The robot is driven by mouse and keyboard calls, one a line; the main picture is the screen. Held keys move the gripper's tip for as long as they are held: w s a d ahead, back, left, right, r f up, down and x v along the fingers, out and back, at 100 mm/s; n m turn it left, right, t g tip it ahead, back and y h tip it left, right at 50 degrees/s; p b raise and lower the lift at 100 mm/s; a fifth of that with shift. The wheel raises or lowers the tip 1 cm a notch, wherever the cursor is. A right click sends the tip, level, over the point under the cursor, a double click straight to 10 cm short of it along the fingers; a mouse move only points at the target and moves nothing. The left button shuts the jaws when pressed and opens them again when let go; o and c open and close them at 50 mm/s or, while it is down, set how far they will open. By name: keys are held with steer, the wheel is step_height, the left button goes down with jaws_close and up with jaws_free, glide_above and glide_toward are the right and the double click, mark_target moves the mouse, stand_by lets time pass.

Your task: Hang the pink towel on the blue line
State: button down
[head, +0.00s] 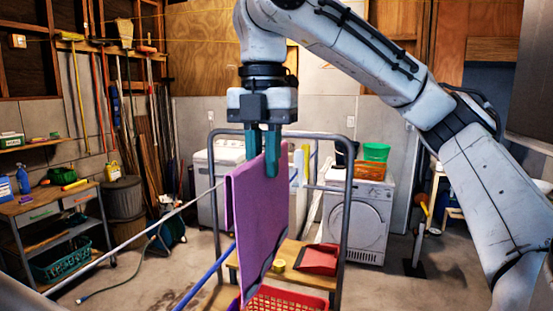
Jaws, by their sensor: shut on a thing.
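My gripper (263,153) points down in the middle of the head view and is shut on the top edge of the pink towel (260,215). The towel looks purple-pink and hangs down from the fingers, with a shorter fold showing at its left side. The blue line (205,277) runs up from the bottom edge and passes out of sight at the towel's lower left. A white line (130,238) comes from the lower left and meets the towel's upper left edge. I cannot tell whether the towel touches either line.
A grey tube frame (347,200) stands around the towel. A red basket (290,299) is below it, beside a red dustpan (318,260) on a wooden board. A dryer (357,220) stands behind, and a workbench (45,203) stands at left.

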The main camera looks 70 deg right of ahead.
mark_target(263, 208)
steer(key=shift+w+f+b, duration=0.1)
steer(key=shift+f+b, duration=1.8)
steer(key=shift+f, duration=2.3)
steer(key=c, duration=1)
jaws_free()
steer(key=shift+o, duration=0.2)
step_height(263, 208, up, 11)
steer(key=shift+f, duration=0.1)
